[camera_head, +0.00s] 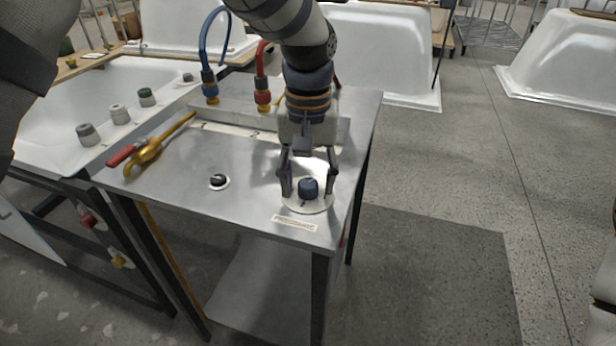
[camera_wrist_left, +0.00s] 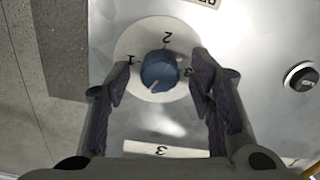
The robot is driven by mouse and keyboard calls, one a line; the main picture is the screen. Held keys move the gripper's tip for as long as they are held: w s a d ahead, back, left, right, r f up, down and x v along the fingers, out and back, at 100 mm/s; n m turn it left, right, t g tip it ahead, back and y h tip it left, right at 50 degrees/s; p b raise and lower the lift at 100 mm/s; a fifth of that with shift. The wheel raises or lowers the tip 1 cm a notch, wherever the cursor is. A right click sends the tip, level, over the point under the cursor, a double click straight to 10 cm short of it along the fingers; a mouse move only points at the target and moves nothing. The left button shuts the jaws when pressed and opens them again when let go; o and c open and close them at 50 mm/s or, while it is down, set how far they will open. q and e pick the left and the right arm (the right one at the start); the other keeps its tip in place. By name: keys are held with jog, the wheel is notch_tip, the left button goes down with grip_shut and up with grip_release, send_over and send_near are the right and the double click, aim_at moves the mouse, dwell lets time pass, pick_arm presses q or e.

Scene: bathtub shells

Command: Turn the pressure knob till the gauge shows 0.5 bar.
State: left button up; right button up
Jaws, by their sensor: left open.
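The pressure knob is a dark blue round knob (camera_head: 308,187) on a pale round dial plate near the front right corner of the metal bench. In the left wrist view the blue knob (camera_wrist_left: 160,72) sits on its dial plate (camera_wrist_left: 128,44), with the marks 1, 2 and 3 showing and a pale pointer line. My left gripper (camera_head: 307,192) points down over the knob. In the wrist view its fingers (camera_wrist_left: 163,80) stand open on either side of the knob, apart from it. I do not make out a gauge in either view. My right gripper is not identifiable.
A small black knob (camera_head: 219,181) sits left on the bench top (camera_head: 190,150). A red-handled brass tool (camera_head: 145,152) lies at the left edge. Blue (camera_head: 209,75) and red hose couplings (camera_head: 262,90) stand behind.

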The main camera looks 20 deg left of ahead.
aim_at(308, 183)
pick_arm(q)
jog(key=c, duration=1.2)
jog(key=shift+o, duration=0.2)
jog(key=shift+m, duration=0.9)
jog(key=o, duration=1.2)
jog(key=shift+c, duration=0.2)
notch_tip(308, 183, up, 12)
jog(key=shift+f, duration=0.1)
